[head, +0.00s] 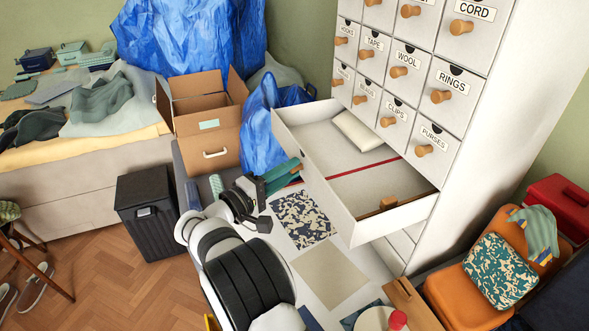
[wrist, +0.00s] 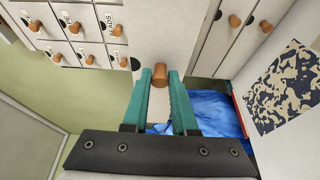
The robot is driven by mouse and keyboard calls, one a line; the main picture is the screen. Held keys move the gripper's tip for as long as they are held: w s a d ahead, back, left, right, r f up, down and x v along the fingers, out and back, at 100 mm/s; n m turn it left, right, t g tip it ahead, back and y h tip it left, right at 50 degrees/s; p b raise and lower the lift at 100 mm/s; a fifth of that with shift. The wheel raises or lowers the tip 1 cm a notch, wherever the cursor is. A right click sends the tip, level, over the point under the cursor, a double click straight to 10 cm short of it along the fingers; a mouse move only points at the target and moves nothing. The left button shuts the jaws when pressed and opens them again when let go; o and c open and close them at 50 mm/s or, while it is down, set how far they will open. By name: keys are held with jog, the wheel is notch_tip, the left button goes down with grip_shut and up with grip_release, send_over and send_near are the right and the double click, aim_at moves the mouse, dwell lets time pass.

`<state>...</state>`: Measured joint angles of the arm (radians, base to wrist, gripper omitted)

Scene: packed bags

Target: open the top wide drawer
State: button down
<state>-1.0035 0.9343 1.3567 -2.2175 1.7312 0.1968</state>
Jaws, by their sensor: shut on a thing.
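The top wide drawer (head: 395,221) stands well out from the white cabinet, its inside visible from above. Its pale front (wrist: 158,30) fills the upper middle of the wrist view. My gripper (head: 295,170) is at the outer face of this front in the head view. In the wrist view, the teal fingers of my gripper (wrist: 160,78) are shut on the wooden knob (wrist: 161,74), one on each side. Inside the drawer lie a cream pouch (head: 359,131), a red strip (head: 363,167) and a brown piece (head: 391,203).
Small labelled drawers (head: 415,60) rise above the wide drawer. A blue bag (head: 262,130) stands close to its left end, beside a cardboard box (head: 212,140). A patterned sheet (head: 301,218) lies below the drawer. An orange chair (head: 465,295) is at right.

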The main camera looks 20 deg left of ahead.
jog(key=c, duration=0.7)
grip_release()
jog(key=shift+c, duration=0.2)
jog(key=v, duration=1.5)
jog(key=shift+s, duration=0.4)
jog(key=shift+a, duration=0.15)
